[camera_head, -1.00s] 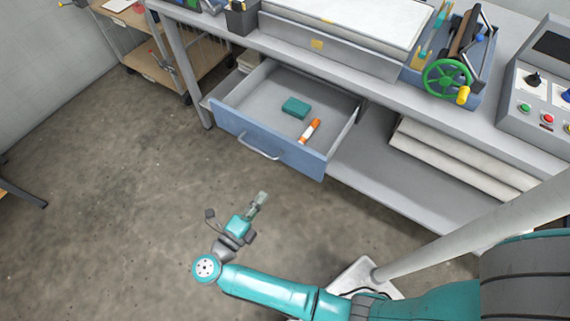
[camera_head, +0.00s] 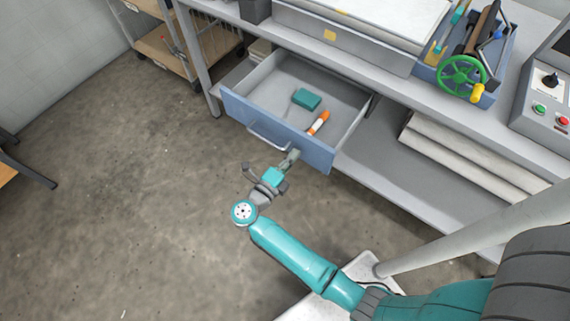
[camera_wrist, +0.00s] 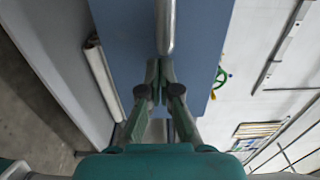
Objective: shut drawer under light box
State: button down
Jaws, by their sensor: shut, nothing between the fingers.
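The drawer (camera_head: 310,149) under the light box (camera_head: 345,38) is pulled out, its blue front facing me. Its bar handle (camera_head: 266,139) runs along the front; in the wrist view the handle (camera_wrist: 167,28) lies just beyond my fingertips against the blue front (camera_wrist: 200,50). A teal block (camera_head: 306,99) and an orange-and-white tube (camera_head: 318,123) lie inside the drawer. My gripper (camera_head: 293,156) is shut and empty, its tips at the drawer front, just right of the handle in the head view. Its fingers (camera_wrist: 160,70) show together in the wrist view. I cannot tell whether they touch the front or the handle.
The lower shelf (camera_head: 380,160) right of the drawer holds pale rolls (camera_head: 470,160). A wooden cart (camera_head: 165,48) is at the back left. The floor (camera_head: 130,210) to the left is clear.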

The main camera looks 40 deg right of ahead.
jog(key=shift+w+d, duration=0.1)
jog(key=shift+d, duration=0.3)
jog(key=x, duration=2.5)
jog(key=shift+w+d+f, duration=0.1)
jog(key=shift+d, duration=0.3)
jog(key=shift+w+d, duration=0.15)
jog(key=shift+d, duration=0.15)
